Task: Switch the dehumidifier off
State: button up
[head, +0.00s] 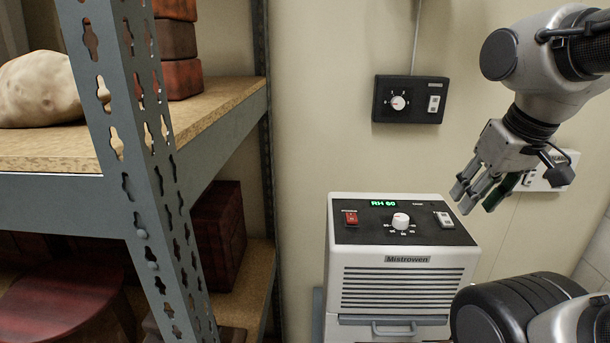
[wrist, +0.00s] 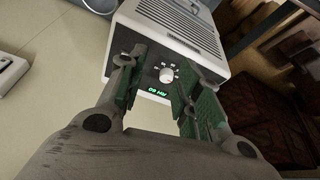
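The white dehumidifier (head: 403,278), marked Mistrowen, stands against the wall in the head view. Its dark sloped top panel (head: 375,235) has a red switch (head: 351,217) at left, a white dial (head: 401,221) in the middle and a pale rocker switch (head: 444,219) at right. The green display (head: 384,203) is lit and reads RH 60. My gripper (head: 474,202) is above and to the right of the panel, apart from it. In the wrist view my gripper (wrist: 152,92) is open and empty, with the dehumidifier (wrist: 185,25) beyond; its fingers hide both switches.
A black wall control box (head: 410,99) with a dial and switch hangs above the dehumidifier. A white wall socket plate (head: 543,178) is behind my gripper. Metal shelving (head: 150,165) with boxes stands at left. The space above the panel is free.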

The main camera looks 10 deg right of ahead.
jog(key=w+a+f, duration=0.1)
jog(key=w+a+n+g, duration=0.1)
jog(key=w+f+g, duration=0.1)
jog(key=shift+w+a+f, duration=0.3)
jog(key=shift+a, duration=0.1)
jog(key=g, duration=0.3)
send_over(350, 213)
jog(key=s, duration=0.2)
jog(key=shift+m, duration=0.4)
jog(key=f, duration=0.3)
jog(key=d+f, duration=0.1)
jog(key=f, duration=0.1)
jog(key=shift+w+a+r+m+t, duration=0.25)
jog(key=shift+w+r+m, duration=0.1)
jog(key=shift+w, duration=0.2)
jog(key=shift+w+a+r+m+t, duration=0.2)
jog(key=shift+w+r+m, duration=0.1)
jog(key=shift+w, duration=0.25)
jog(key=shift+r+m, duration=0.25)
jog(key=shift+m, duration=0.1)
jog(key=shift+f, duration=0.25)
jog(key=shift+m, duration=0.3)
notch_tip(350, 213, down, 7)
jog(key=shift+f, duration=0.2)
